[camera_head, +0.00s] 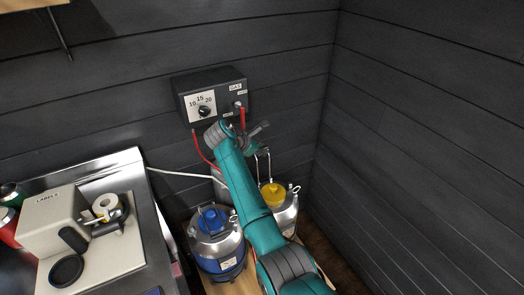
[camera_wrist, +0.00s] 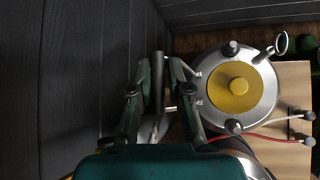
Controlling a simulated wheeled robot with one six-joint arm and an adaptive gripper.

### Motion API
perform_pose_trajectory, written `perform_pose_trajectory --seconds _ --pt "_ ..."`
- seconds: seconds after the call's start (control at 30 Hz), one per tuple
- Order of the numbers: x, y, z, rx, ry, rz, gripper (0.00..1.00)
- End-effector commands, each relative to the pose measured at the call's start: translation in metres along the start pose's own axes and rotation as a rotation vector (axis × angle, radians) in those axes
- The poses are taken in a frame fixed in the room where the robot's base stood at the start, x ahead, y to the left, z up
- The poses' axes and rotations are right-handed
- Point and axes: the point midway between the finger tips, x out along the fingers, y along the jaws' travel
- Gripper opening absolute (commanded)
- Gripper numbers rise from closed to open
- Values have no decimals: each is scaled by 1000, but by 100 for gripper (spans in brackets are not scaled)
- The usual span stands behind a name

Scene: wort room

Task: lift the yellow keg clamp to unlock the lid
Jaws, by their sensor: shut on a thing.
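The yellow keg (camera_head: 285,212) is a metal keg with a yellow lid disc (camera_head: 271,194) on top. It stands at the right of the head view, partly behind my arm. In the wrist view the yellow lid (camera_wrist: 228,96) shows from above, right of my gripper (camera_wrist: 158,90). The keg's clamp (camera_head: 269,162) shows as thin metal rods rising from the keg toward my gripper (camera_head: 257,138). In the wrist view my fingers are shut on a grey bar, the clamp (camera_wrist: 157,75), beside the lid. The exact contact is partly hidden.
A blue-lidded keg (camera_head: 214,240) stands left of my arm. A gas box (camera_head: 211,96) with a dial and red hoses hangs on the dark wall behind. A label machine (camera_head: 60,222) sits on the steel counter (camera_head: 150,222) at left. Dark walls close in behind and right.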

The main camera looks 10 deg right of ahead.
Motion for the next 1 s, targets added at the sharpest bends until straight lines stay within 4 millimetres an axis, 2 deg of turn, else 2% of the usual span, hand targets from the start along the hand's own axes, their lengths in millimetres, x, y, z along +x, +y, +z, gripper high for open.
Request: perform_pose_trajectory --seconds 0.03,0.3,0.33,0.4,0.8,1.0 --pt "7 -5 -1 -1 1 -11 0" --pt "8 -6 -1 -2 1 -14 0" --pt "8 -6 -1 -2 0 -14 25" --pt "8 -6 -1 -2 0 -14 39" --pt "2 -3 -1 -1 0 -6 39" --pt "-22 -1 -1 -1 1 -3 39"
